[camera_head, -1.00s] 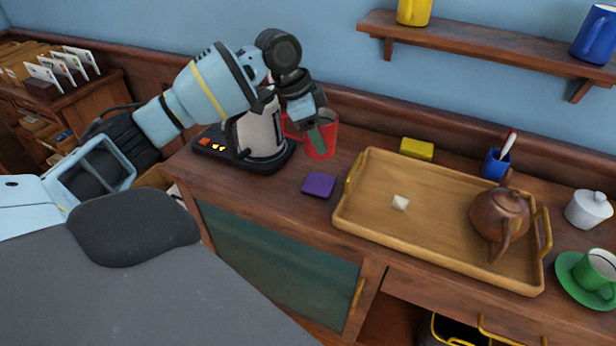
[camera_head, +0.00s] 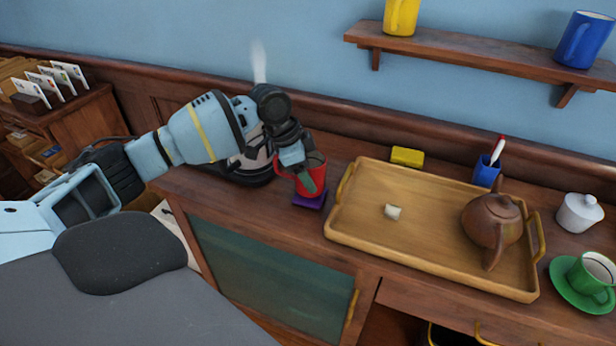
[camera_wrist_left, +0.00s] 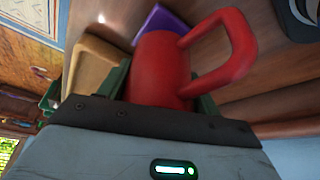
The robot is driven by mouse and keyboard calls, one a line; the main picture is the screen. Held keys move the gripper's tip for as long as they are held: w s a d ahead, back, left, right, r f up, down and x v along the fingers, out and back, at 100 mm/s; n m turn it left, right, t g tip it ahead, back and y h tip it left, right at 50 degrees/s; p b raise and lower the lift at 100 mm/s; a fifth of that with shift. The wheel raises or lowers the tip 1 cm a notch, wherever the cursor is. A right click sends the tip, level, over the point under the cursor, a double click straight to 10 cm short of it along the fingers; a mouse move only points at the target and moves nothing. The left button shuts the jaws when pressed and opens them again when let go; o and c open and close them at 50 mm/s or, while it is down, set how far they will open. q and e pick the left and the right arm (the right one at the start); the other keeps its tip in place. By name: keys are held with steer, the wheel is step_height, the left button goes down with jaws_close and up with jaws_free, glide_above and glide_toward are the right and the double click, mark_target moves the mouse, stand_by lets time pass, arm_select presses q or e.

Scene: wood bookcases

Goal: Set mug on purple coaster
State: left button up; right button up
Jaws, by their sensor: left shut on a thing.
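The red mug (camera_head: 318,174) is held upright by my left gripper (camera_head: 304,181), which is shut on it. The mug is directly over the purple coaster (camera_head: 308,203) and hides its back part. I cannot tell whether the mug's base touches the coaster. In the left wrist view the mug (camera_wrist_left: 158,75) sits between the fingers with its handle to the right, and part of the coaster (camera_wrist_left: 157,20) shows beyond it. My right gripper is not in view.
A kettle, mostly hidden, stands behind my left arm with steam above. The counter's front edge is close to the coaster.

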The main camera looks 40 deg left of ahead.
arm_select(q)
steer(key=shift+f, duration=0.85)
steer(key=shift+f, duration=0.15)
steer(key=o, duration=1.2)
steer(key=shift+c, duration=0.2)
steer(key=v, duration=1.2)
steer(key=shift+p, duration=0.45)
